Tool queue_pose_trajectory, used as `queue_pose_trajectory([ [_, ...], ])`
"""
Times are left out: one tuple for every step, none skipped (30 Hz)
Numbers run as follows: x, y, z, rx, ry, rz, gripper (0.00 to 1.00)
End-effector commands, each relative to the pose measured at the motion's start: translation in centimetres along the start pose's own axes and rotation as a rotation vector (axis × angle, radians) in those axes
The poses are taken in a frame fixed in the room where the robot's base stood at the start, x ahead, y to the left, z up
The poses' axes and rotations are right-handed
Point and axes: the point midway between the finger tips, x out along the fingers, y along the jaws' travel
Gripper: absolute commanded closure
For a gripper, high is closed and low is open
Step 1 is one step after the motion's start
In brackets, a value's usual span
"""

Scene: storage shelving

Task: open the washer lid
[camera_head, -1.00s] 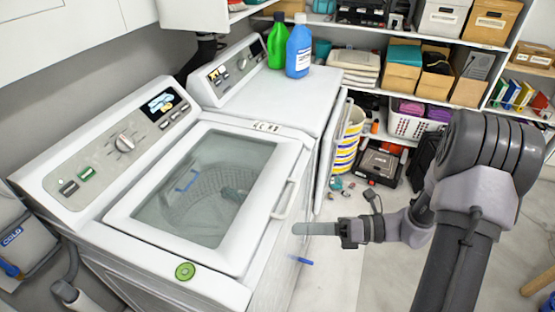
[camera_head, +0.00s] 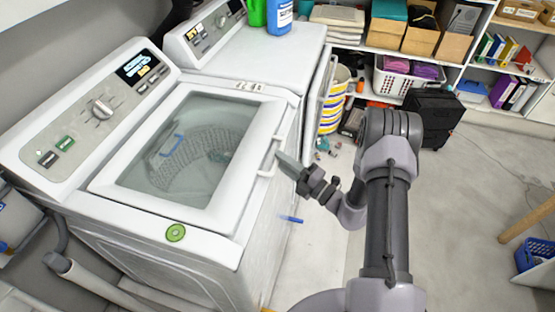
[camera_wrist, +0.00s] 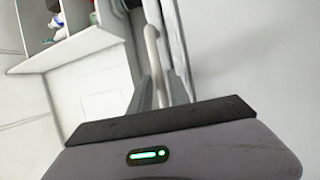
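The washer (camera_head: 215,240) stands at the left with its glass lid (camera_head: 190,150) down and shut. The lid's white handle (camera_head: 268,165) runs along its right edge. My gripper (camera_head: 280,158) is at the handle, pointing left toward the washer. In the wrist view the handle (camera_wrist: 152,45) reaches down between my two fingers (camera_wrist: 159,88), which stand apart. I cannot tell whether either finger touches it.
A second white machine (camera_head: 260,55) stands behind the washer with a blue bottle (camera_head: 279,15) and a green bottle on top. Shelves with boxes (camera_head: 385,27) line the back. A black suitcase (camera_head: 433,115) stands on the floor; the floor at right is mostly clear.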

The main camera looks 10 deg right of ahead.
Motion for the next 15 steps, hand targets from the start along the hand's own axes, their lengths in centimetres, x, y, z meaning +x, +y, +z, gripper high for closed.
queue_pose_trajectory([
  [0.6, -0.1, 0.0, -0.001, 0.002, 0.000, 0.78],
  [0.9, -0.1, 0.0, -0.001, 0.002, 0.001, 0.78],
  [1.3, -0.1, 0.0, -0.001, 0.002, 0.001, 0.78],
  [1.5, 0.0, 0.0, -0.001, 0.001, 0.000, 0.78],
  [1.7, 0.0, 0.0, -0.001, 0.002, 0.000, 0.78],
  [1.9, 0.0, 0.0, -0.001, 0.002, 0.000, 0.78],
  [1.9, 0.0, 0.0, -0.001, 0.001, 0.000, 0.78],
  [2.0, 0.0, 0.0, -0.001, 0.001, 0.000, 0.78],
  [2.0, 0.0, 0.0, -0.001, 0.000, 0.000, 0.78],
  [2.0, 0.0, 0.0, -0.001, 0.000, 0.000, 0.78],
  [2.0, 0.0, 0.0, -0.001, 0.000, 0.000, 0.78],
  [2.0, 0.0, 0.0, -0.001, 0.000, 0.000, 0.78],
  [2.0, 0.0, 0.0, -0.001, 0.000, 0.000, 0.78],
  [2.0, 0.0, 0.0, -0.001, 0.000, 0.000, 0.78],
  [2.0, 0.0, 0.0, -0.001, 0.000, 0.000, 0.82],
])
